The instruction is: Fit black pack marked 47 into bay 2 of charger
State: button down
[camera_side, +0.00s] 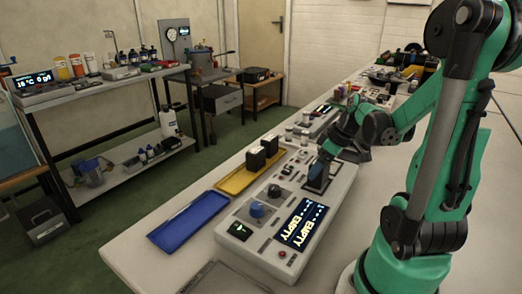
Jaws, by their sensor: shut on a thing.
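The charger (262,247) is a long pale box on the bench, with knobs and a dark display (302,222) that shows "EMPTY" twice. I cannot tell whether the block is inside a bay or just above one. Two black packs (255,159) (270,145) stand upright by the yellow tray, left of the charger. No number on any pack is readable.
A yellow tray (234,183) and an empty blue tray (190,221) lie left of the charger. More instruments and small jars (304,129) stand farther along the bench. The near left bench top is mostly clear. A shelf bench with equipment stands across the green floor.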

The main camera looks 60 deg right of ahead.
jog(key=shift+f, duration=0.25)
grip_release()
jog(key=shift+r, duration=0.1)
jog(key=shift+r, duration=0.25)
jog(key=v, duration=1.1)
jog(key=w+a+f+t, duration=0.1)
jog(key=w+a, duration=0.4)
jog(key=a, duration=0.5)
jog(key=w+a+f+t, duration=0.1)
jog(key=w+a, duration=0.4)
jog(key=a, duration=0.5)
jog(key=shift+a+f+t, duration=0.25)
jog(key=shift+f+t, duration=0.05)
jog(key=shift+f, duration=0.55)
